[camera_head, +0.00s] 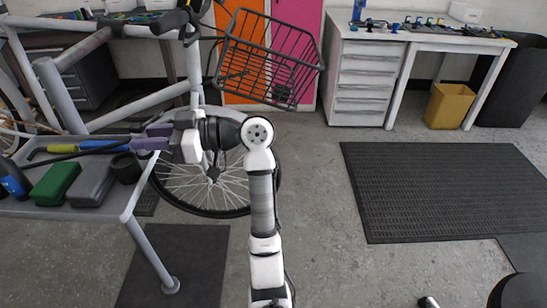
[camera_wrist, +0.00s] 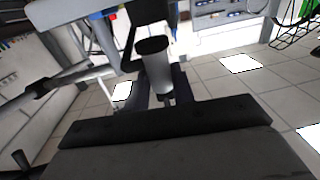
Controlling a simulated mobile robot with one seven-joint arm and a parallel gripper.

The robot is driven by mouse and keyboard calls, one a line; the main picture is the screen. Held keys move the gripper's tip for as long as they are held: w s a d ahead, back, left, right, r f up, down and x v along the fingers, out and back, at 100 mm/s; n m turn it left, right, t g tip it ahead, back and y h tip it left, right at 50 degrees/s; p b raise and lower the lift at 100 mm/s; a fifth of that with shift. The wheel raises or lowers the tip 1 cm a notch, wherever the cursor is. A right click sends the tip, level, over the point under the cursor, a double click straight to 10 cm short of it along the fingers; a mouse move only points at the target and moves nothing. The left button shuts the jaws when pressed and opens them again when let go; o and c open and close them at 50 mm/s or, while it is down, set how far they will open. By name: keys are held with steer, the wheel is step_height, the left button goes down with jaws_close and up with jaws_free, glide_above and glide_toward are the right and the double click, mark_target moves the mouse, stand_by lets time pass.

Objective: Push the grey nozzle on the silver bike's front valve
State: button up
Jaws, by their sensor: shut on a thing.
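The silver bike (camera_head: 160,100) stands at the left in the head view. Its spoked front wheel (camera_head: 250,195) is partly behind my arm, and I cannot make out the valve. My gripper (camera_head: 155,137) points left over the tray's far right part, in front of the bike. In the wrist view, a light grey cylinder with a black end (camera_wrist: 157,70) sits between my dark fingers; it appears to be the grey nozzle. My gripper is shut on it. The nozzle cannot be told clearly in the head view.
A grey tray table (camera_head: 98,212) at the left holds a green box (camera_head: 55,184), a grey box (camera_head: 92,183) and a dark cup (camera_head: 126,168). A black basket (camera_head: 268,60) hangs ahead. A workbench (camera_head: 368,75) stands behind; floor beside the mat (camera_head: 440,190) is open.

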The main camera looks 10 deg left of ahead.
steer(key=v, duration=0.6)
steer(key=shift+d+b, duration=0.35)
steer(key=shift+b, duration=0.1)
steer(key=shift+w+a, duration=0.1)
steer(key=p+x, duration=0.1)
steer(key=x, duration=0.9)
steer(key=shift+a+p, duration=0.3)
steer(key=shift+p, duration=0.1)
steer(key=shift+r, duration=0.15)
